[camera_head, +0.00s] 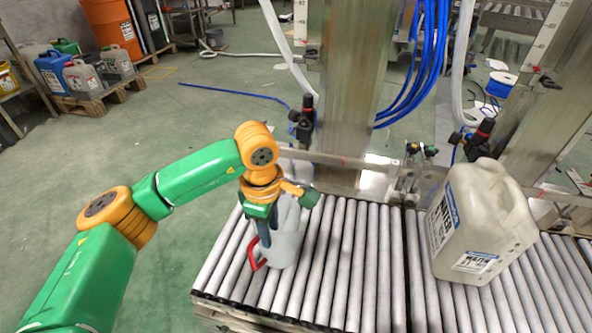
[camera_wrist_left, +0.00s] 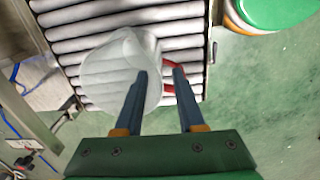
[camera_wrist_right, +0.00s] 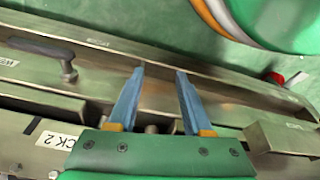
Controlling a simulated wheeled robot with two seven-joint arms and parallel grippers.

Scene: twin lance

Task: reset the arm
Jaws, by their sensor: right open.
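My left gripper (camera_head: 262,222) points down at a whitish, see-through jug (camera_head: 286,238) with a red handle (camera_head: 256,256), which stands on the roller conveyor. In the left wrist view, the gripper (camera_wrist_left: 160,73) has its fingers spread. One finger overlaps the jug (camera_wrist_left: 105,72) and the other overlaps the red handle (camera_wrist_left: 169,88). I cannot tell whether they touch. My right gripper is outside the head view. In the right wrist view, the gripper (camera_wrist_right: 161,72) is open and empty above metal rails and a ledge.
A large beige water canister (camera_head: 478,225) stands on the right conveyor section. Steel posts (camera_head: 345,90), blue hoses and valves rise behind the rollers (camera_head: 335,270). A lever handle (camera_wrist_right: 66,65) shows near the right gripper. Containers (camera_head: 80,75) on pallets stand far left.

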